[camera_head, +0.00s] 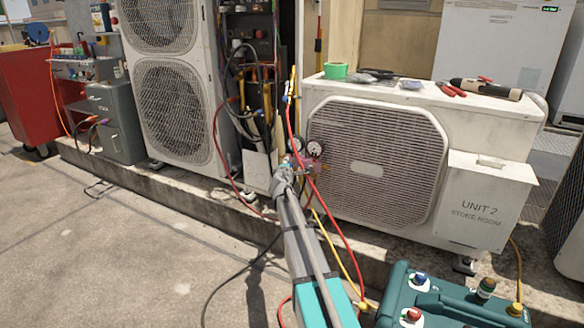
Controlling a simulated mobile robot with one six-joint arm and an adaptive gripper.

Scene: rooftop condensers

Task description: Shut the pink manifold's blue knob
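The pink manifold (312,164) hangs in front of the left edge of the Unit 2 condenser, with two round gauges (315,149) above its body. Red and yellow hoses run from it. My gripper (285,168) is at the manifold's left end, at the tip of my grey and teal arm. It overlaps that end in the picture, and I cannot tell whether it touches. The manifold's blue knob is not clearly visible; the gripper covers that side. The fingers are too small to tell open from shut.
The Unit 2 condenser (470,122) carries green tape (336,71) and tools on top. A teal machine (450,304) with blue and red knobs stands at lower right. A red hose (345,240) and yellow hose pass beside my arm. Left paving is mostly clear.

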